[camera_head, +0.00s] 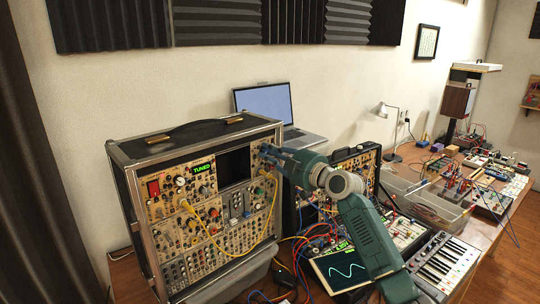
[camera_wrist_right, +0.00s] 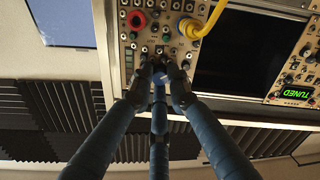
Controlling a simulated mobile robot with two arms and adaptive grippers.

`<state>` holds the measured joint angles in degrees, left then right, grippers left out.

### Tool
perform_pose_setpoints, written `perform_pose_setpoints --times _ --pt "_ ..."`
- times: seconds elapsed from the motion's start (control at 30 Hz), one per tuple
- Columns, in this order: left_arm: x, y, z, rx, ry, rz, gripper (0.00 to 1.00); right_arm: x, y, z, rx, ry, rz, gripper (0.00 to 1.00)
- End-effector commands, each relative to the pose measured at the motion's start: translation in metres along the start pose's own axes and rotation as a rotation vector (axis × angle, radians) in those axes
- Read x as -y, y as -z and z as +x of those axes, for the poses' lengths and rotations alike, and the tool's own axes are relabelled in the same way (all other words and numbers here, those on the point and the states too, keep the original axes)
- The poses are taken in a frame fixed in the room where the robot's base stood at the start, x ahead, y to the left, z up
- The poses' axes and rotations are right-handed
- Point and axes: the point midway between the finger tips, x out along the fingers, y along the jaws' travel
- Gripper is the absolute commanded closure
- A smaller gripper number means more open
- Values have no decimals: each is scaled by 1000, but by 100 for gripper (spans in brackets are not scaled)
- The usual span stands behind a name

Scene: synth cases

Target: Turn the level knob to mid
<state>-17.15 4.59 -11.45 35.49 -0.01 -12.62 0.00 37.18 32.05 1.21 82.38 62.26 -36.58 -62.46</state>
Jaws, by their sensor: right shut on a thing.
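A tall modular synth case (camera_head: 118,165) with a black handle stands on the table in the head view. My right gripper (camera_head: 268,158) reaches the upper right of its panel. In the wrist view, which is upside down, my right gripper (camera_wrist_right: 159,73) has its blue fingers closed around a small knob at the panel's edge. The fingertips mostly hide that knob, and I cannot read its label or pointer. A red knob (camera_wrist_right: 136,20) and a yellow cable plug (camera_wrist_right: 190,27) sit nearby on the same panel strip. My left gripper is not in view.
A green TUNED display (camera_head: 203,167) is lit beside a dark empty bay (camera_head: 233,163). A yellow cable (camera_head: 262,239) hangs across the panel. A laptop (camera_head: 266,103), a second synth case (camera_head: 357,160), a scope screen (camera_head: 345,270) and a keyboard (camera_head: 444,262) crowd the right side.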

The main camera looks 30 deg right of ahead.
Motion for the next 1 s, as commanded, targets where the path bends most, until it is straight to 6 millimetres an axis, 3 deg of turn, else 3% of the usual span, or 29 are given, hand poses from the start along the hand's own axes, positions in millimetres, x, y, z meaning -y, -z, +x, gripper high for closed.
perform_pose_setpoints --times 0.43,1.0 --pt "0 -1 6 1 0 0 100 0 0 0 14 16 413 100" --pt "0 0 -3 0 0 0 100 -3 1 0 31 31 957 100"
